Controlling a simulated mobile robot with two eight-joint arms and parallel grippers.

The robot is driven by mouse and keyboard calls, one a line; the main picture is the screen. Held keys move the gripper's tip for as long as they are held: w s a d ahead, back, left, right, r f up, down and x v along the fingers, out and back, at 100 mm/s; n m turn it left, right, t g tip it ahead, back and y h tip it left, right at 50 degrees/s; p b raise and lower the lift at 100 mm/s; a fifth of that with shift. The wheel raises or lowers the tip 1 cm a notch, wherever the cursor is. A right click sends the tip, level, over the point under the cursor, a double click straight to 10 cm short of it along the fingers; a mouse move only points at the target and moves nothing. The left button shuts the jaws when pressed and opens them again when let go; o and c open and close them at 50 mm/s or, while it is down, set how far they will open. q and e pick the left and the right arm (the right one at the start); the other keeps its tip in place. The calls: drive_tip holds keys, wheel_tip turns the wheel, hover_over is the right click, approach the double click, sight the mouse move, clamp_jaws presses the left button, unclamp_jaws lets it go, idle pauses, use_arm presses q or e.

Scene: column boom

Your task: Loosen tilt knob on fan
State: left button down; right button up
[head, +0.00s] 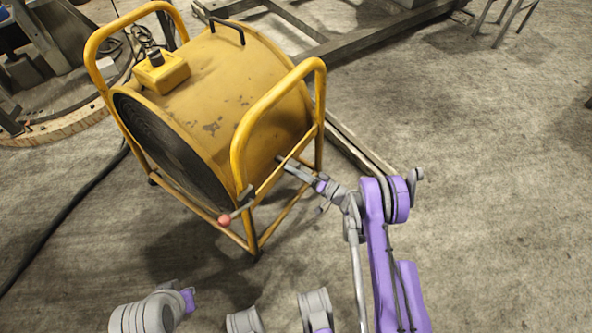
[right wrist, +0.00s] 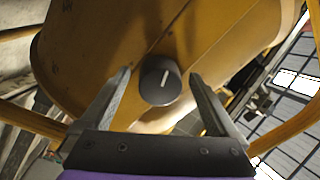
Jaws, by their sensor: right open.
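The yellow drum fan (head: 215,95) stands in its tubular frame on the floor, left of centre in the head view. In the head view I cannot make the knob out. My right gripper (head: 284,163) reaches the fan's right side. In the right wrist view its open fingers (right wrist: 160,76) stand on either side of the knob, with a visible gap to each finger.
The fan's yellow frame tube (head: 273,178) runs close by my right gripper. A lever with a red ball end (head: 225,219) sticks out at the frame's front. A black cable (head: 70,205) lies at the left.

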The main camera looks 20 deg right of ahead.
drive_tip(key=p+v, duration=0.2)
drive_tip(key=v, duration=0.8)
drive_tip(key=shift+s+d, duration=0.25)
drive_tip(key=shift+s, duration=0.05)
drive_tip(key=shift+r, duration=0.1)
